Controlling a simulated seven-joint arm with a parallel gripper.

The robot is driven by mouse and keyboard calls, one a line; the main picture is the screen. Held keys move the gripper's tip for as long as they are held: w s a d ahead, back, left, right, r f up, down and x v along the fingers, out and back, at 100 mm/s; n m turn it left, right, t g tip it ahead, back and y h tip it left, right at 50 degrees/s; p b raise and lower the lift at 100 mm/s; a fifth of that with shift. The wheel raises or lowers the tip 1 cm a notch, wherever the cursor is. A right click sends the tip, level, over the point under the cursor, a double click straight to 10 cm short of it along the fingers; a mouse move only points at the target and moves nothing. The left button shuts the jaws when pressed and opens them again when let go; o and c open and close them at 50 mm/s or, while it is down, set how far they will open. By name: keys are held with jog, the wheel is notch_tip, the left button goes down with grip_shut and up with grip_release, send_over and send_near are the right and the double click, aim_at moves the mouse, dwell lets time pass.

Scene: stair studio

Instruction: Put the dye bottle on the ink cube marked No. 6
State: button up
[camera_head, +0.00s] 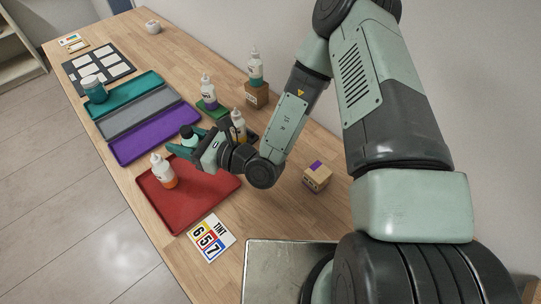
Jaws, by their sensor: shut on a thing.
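My gripper (184,147) is low over the near edge of the purple tray and the red tray, shut on a small dark-topped bottle (188,132), mostly hidden by the jaws. Other dye bottles are white-topped: orange (163,173) on the red tray, purple (208,92) on a green base, teal (256,66) on a brown cube (257,94), and yellow (239,127) behind my wrist on a dark base. A cardboard cube (316,180) with a purple mark stands alone on the right. I cannot read a number on any cube.
Purple (154,133), grey (133,106) and teal (143,84) trays lie left of the bottles, with a teal jar (94,90). Bare table (274,202) surrounds the cardboard cube.

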jog(key=d+r+m+t+h, duration=0.2)
jog(key=d+r+t, duration=0.1)
jog(key=d, duration=1.3)
jog(key=d+r+m+t+h, duration=0.1)
jog(key=d+r+m+t, duration=0.15)
jog(key=d, duration=1.25)
send_over(313, 168)
notch_tip(313, 168, down, 10)
jog(key=shift+r, duration=0.2)
jog(key=shift+f, duration=0.1)
jog(key=o, duration=1.1)
jog(key=shift+o, duration=0.2)
